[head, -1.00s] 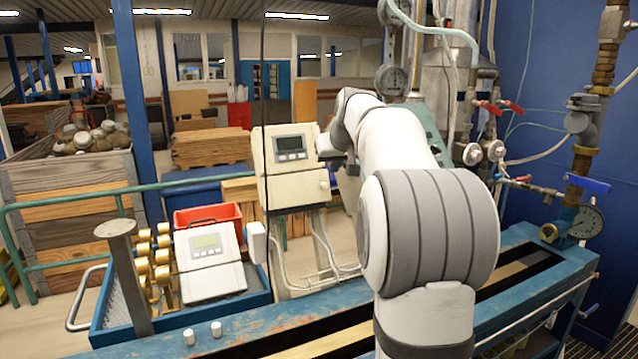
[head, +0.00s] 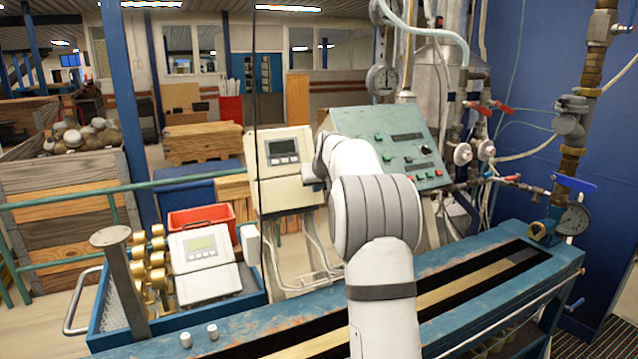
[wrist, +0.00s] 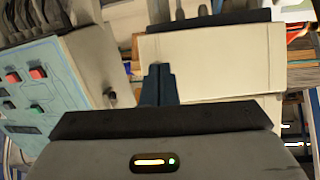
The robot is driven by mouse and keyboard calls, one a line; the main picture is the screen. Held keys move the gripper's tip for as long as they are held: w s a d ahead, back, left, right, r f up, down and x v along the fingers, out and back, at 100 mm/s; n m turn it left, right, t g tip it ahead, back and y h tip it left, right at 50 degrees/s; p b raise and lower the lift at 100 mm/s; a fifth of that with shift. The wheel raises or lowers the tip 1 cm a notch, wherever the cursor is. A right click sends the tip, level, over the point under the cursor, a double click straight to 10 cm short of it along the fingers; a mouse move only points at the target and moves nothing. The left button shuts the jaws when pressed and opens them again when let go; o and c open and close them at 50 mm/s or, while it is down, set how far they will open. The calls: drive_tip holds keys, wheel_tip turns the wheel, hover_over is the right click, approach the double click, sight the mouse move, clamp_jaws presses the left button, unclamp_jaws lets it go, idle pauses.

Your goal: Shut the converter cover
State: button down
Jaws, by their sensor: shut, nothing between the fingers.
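The converter (head: 284,152) is a cream box with a grey display, standing behind the bench in the head view. Its plain cream cover (head: 290,194) is the lower front part; I cannot tell how far it stands open. In the wrist view a broad cream panel of the converter (wrist: 215,62) fills the upper right, with a paler strip below it. My gripper (wrist: 158,70) is shut and empty, its dark fingertips in front of the panel's left part; I cannot tell whether they touch. In the head view my arm's end reaches the converter's right side and the fingers are hidden.
A sloped green control panel (head: 395,145) with buttons stands close right of the converter; it also shows in the wrist view (wrist: 45,90). A blue tray (head: 115,320) holds a second cream meter unit (head: 203,262) and brass fittings.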

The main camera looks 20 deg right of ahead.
idle(0.3)
drive_tip(key=w, duration=0.1)
drive_tip(key=w+d+p, duration=0.1)
drive_tip(key=w+f, duration=0.1)
drive_tip(key=shift+d+p, duration=0.35)
drive_tip(key=shift+r, duration=0.1)
drive_tip(key=s+d+f+b+v, duration=0.1)
drive_tip(key=b+v, duration=0.3)
drive_tip(key=v, duration=0.9)
drive_tip(key=shift+s+d, duration=0.25)
drive_tip(key=shift+s, duration=0.25)
